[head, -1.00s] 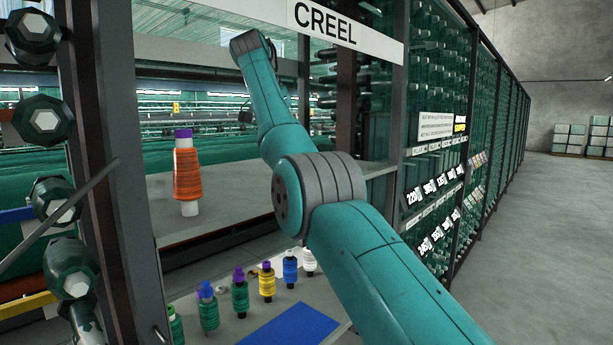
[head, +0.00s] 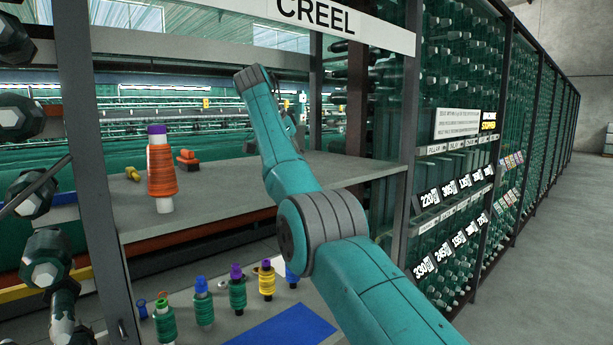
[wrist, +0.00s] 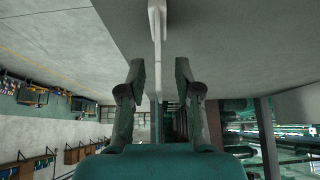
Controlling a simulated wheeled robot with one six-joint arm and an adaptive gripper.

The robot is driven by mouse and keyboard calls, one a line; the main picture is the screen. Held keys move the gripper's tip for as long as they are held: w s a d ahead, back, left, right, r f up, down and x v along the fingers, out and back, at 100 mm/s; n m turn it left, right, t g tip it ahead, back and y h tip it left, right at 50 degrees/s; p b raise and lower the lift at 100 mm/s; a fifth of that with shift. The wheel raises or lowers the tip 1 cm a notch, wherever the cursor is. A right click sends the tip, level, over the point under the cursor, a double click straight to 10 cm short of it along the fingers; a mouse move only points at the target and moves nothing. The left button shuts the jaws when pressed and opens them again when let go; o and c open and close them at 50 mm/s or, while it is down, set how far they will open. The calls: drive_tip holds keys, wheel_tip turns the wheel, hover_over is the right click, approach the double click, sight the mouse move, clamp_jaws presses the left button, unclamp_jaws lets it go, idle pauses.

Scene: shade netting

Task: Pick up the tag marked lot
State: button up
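I cannot make out a tag marked lot in either view. White cards with black numbers (head: 430,198) hang in rows on the green rack at the right of the head view, and none I can read says lot. In the wrist view my gripper (wrist: 160,78) is open, its two dark fingers apart with nothing visibly held. A pale narrow strip (wrist: 157,22) runs down from the top between the fingers; I cannot tell what it is. In the head view my arm reaches over the grey shelf, and its end is mostly hidden behind the arm.
An orange spool (head: 161,172) stands on the grey shelf (head: 228,194), near a small orange object (head: 187,160) and a yellow one (head: 132,173). Below are several coloured spools (head: 237,291) and a blue mat (head: 285,328). A dark post (head: 92,150) stands left. The aisle floor (head: 540,260) is clear.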

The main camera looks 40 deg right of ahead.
drive_tip(key=shift+d+f, duration=0.1)
drive_tip(key=shift+f, duration=0.25)
drive_tip(key=shift+d, duration=0.1)
clamp_jaws()
